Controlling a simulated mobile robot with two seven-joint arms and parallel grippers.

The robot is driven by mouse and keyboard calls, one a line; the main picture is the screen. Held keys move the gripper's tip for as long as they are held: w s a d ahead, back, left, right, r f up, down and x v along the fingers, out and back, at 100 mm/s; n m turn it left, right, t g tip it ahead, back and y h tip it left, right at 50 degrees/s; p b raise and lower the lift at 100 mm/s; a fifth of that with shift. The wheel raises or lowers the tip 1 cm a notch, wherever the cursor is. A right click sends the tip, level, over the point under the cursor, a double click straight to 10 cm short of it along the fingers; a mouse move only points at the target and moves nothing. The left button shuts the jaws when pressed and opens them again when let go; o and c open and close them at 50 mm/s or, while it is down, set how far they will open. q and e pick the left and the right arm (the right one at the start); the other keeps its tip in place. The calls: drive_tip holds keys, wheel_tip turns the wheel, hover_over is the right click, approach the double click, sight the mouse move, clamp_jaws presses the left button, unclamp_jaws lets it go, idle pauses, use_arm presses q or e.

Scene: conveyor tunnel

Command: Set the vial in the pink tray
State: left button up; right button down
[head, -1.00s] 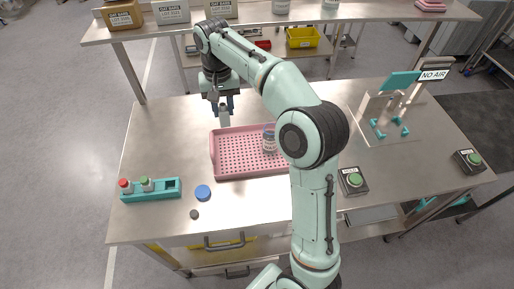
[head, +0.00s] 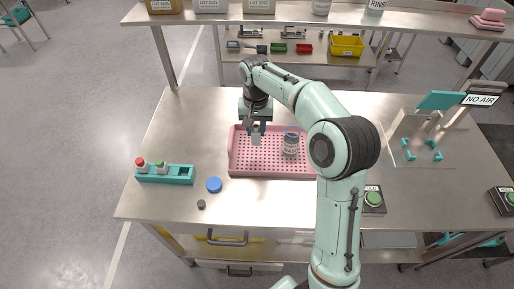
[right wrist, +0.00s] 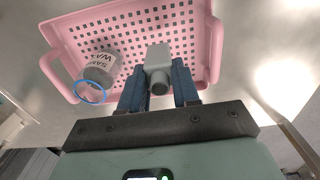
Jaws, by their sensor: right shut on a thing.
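The pink tray (head: 236,168) is a perforated tray with raised sides on the steel table; its rim also shows in the right wrist view (right wrist: 212,50). My right gripper (head: 256,128) is over the left part of the tray, near its back edge. In the right wrist view its blue fingers (right wrist: 158,85) are shut on the vial (right wrist: 158,60), a grey body with a dark round end. The vial also shows in the head view (head: 256,139), hanging below the fingers. I cannot tell whether it touches the tray floor. My left gripper is out of view.
A labelled jar (head: 291,146) stands in the tray, right of the vial. A teal rack (head: 180,174) with red- and green-capped vials, a blue lid (head: 214,185) and a small dark cap (head: 201,204) lie left of and in front of the tray. The tray's left front is clear.

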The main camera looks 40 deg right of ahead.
sight(255, 125)
drive_tip(key=f, duration=0.3)
drive_tip(key=shift+w+f, duration=0.1)
drive_tip(key=shift+w, duration=0.1)
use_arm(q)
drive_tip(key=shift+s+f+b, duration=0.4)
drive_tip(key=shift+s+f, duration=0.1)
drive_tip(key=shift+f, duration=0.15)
use_arm(e)
drive_tip(key=shift+f, duration=2.75)
drive_tip(key=shift+f, duration=0.1)
drive_tip(key=c, duration=0.8)
unclamp_jaws()
drive_tip(key=shift+f, duration=0.1)
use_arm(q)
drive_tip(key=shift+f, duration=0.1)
use_arm(e)
wheel_tip(255, 125, up, 12)
drive_tip(key=shift+f+p, duration=0.1)
drive_tip(key=shift+p, duration=0.7)
drive_tip(key=shift+r, duration=0.3)
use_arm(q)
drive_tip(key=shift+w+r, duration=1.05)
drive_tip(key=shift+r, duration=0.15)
